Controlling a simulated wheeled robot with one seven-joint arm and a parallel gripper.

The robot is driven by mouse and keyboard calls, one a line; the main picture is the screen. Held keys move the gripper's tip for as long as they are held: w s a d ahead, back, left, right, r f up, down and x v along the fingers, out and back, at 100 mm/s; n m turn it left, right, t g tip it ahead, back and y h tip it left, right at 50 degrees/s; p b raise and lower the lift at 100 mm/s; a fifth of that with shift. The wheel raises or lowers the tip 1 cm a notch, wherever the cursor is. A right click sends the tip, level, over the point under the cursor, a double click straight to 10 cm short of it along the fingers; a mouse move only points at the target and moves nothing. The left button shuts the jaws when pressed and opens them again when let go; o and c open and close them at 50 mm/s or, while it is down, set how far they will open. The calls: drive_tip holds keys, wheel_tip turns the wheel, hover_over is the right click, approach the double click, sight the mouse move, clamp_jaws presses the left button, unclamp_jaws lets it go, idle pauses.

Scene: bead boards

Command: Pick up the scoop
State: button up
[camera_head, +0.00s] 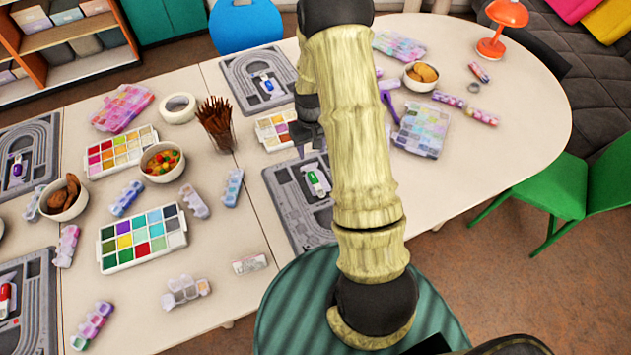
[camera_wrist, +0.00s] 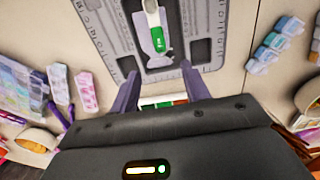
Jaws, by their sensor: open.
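A small white-and-green scoop (camera_head: 315,181) lies on a grey bead board (camera_head: 285,205) near the table's front edge, left of my arm. In the wrist view the scoop (camera_wrist: 154,28) is at the top middle on the board (camera_wrist: 108,28), its grey scoop end toward my gripper. My gripper (camera_wrist: 160,82) is open and empty, with two dark fingers apart below the scoop in the picture; neither appears to touch it. In the head view my arm hides part of the board and most of my gripper. Similar scoops lie on other boards: blue (camera_head: 267,83), purple (camera_head: 17,166) and red (camera_head: 5,297).
A bead tray (camera_head: 271,133) stands beside my gripper. A cup of brown sticks (camera_head: 218,130), a bowl of colourful beads (camera_head: 162,162) and a white tape roll (camera_head: 178,108) stand to the left. A purple tool (camera_head: 389,101) lies right of my arm. Bare table shows at the right.

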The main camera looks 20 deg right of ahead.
drive_tip(key=p, duration=0.1)
hover_over(312, 174)
drive_tip(key=f, duration=0.7)
drive_tip(key=shift+s+a+f, duration=0.15)
drive_tip(key=shift+s+f, duration=0.05)
drive_tip(key=shift+w+f+p, duration=0.15)
drive_tip(key=shift+f+p, duration=0.45)
drive_tip(key=shift+f, duration=0.7)
drive_tip(key=shift+w+f+p, duration=0.15)
drive_tip(key=shift+f+p, duration=0.4)
drive_tip(key=shift+f, duration=0.75)
clamp_jaws()
